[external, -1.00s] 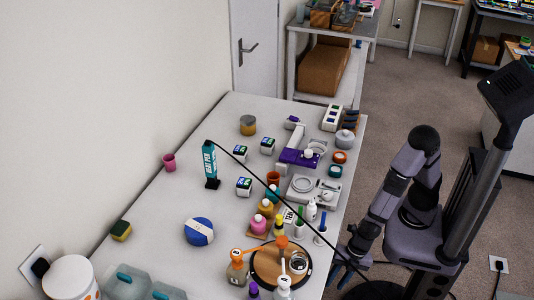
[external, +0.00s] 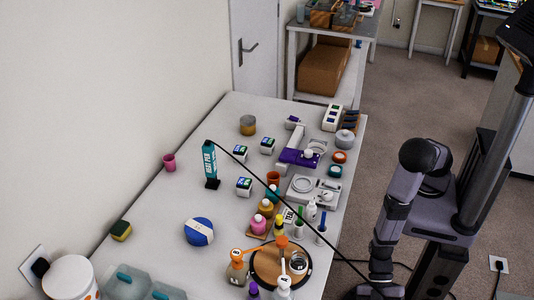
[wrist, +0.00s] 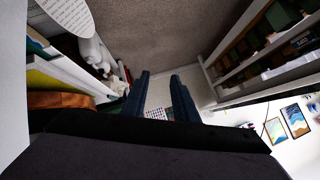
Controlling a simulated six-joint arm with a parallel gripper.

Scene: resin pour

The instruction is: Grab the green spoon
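A small upright item with a green top (external: 300,213) stands near the right edge of the table. It may be the green spoon, but it is too small to tell. No green spoon can be made out in the wrist view. My gripper (wrist: 159,76) shows two dark blue fingers standing apart with nothing between them. In the external view my arm hangs down to the right of the table, off its edge, and the fingers cannot be made out there.
A similar blue-topped item (external: 321,229) stands beside the green-topped one. Several bottles and a round wooden board (external: 262,278) crowd the front right of the table (external: 150,215). A tall teal bottle (external: 210,163) stands further left. The left middle is mostly clear.

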